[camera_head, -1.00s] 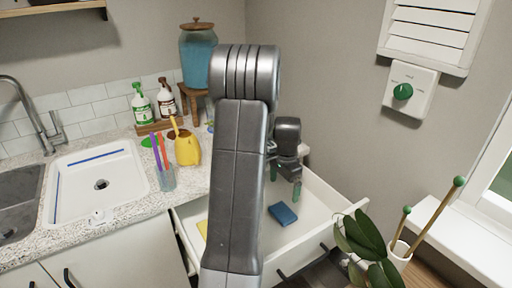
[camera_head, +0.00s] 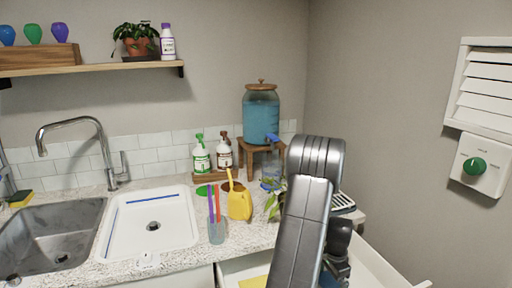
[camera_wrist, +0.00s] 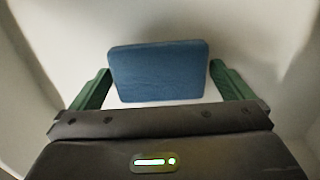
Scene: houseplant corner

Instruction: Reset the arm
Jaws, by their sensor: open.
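My gripper (camera_wrist: 159,71) is open, with one green finger to each side of a blue block (camera_wrist: 158,73) in the wrist view. The block looks like a sponge and lies on a pale surface beyond the jaws. The fingers show gaps to its sides, and I cannot tell how far below them it lies. In the head view my arm rises in front of the open white drawer (camera_head: 377,264). My gripper is mostly hidden there behind the arm, low in the picture.
A shelf (camera_head: 100,70) hangs above. A wall box with a green knob (camera_head: 474,166) is at right.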

